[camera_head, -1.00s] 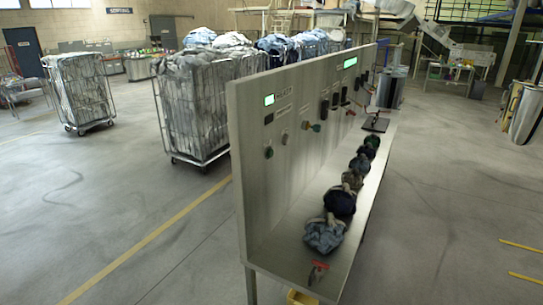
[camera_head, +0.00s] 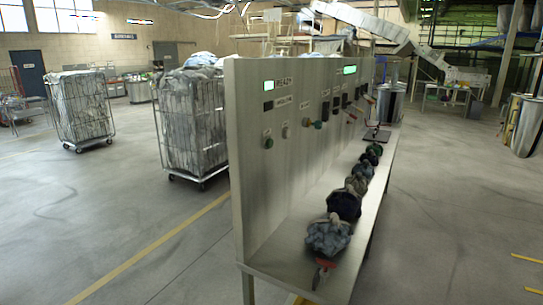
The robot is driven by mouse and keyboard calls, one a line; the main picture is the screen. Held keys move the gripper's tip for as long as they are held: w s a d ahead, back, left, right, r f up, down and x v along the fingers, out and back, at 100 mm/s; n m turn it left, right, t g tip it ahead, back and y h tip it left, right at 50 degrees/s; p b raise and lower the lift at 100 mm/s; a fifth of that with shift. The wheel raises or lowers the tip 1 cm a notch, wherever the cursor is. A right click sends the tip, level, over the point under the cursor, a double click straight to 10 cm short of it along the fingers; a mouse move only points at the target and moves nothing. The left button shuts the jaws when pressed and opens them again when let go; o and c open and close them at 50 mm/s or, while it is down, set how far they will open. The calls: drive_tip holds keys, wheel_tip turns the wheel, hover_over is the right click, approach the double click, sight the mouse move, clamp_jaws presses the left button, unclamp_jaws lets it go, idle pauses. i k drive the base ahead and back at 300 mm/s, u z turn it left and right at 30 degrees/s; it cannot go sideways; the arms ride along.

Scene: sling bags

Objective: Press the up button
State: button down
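A tall grey metal control panel (camera_head: 250,190) stands near the middle of the view, seen at a slant. Its face bears a lit green display reading READY (camera_head: 269,86) and several buttons and switches. A green button (camera_head: 268,142) is at the near end, with a pale knob (camera_head: 285,131) beside it. A green and orange control (camera_head: 314,124) is farther along, then dark switches (camera_head: 337,104). I cannot tell which one is the up button. My gripper is not in view.
A shelf (camera_head: 285,262) juts from the panel's foot and holds bundled cloth bags (camera_head: 328,236) in a row, with a red-handled item (camera_head: 323,268) in front. Wire carts of laundry (camera_head: 190,125) stand behind left. The floor (camera_head: 110,225) at left is open.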

sight(269, 144)
drive_tip(key=k, duration=1.35)
drive_tip(key=z, duration=0.5)
drive_tip(key=i, duration=2.4)
drive_tip(key=u, duration=0.75)
